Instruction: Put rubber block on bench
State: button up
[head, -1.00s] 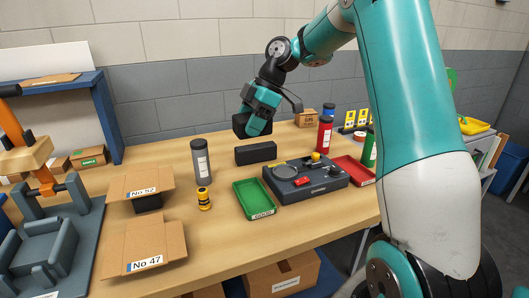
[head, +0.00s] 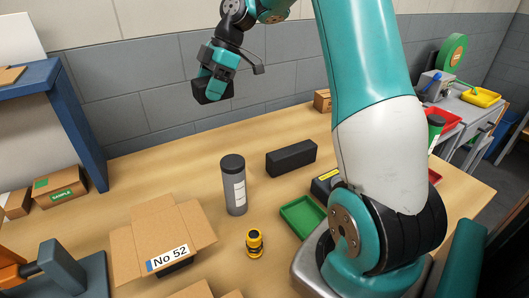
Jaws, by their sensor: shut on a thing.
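My gripper (head: 219,84) is high above the back of the bench, in front of the grey wall. It is shut on a dark block (head: 209,94), which looks like the rubber block and hangs in the air clear of the bench. Its far side and the exact contact with the jaws are hidden. The wooden bench (head: 130,178) spreads below, with bare wood at its back left.
A long black block (head: 291,158), a grey bottle (head: 234,187), a yellow-black small cylinder (head: 254,243) and a green tray (head: 300,216) stand on the bench. An open carton marked No 52 (head: 150,240) is at front left. My arm hides much of the right side.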

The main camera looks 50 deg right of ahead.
aim_at(214, 165)
notch_tip(214, 165, down, 20)
jog(key=shift+r+p, duration=0.1)
jog(key=shift+p, duration=0.2)
jog(key=o, duration=1.1)
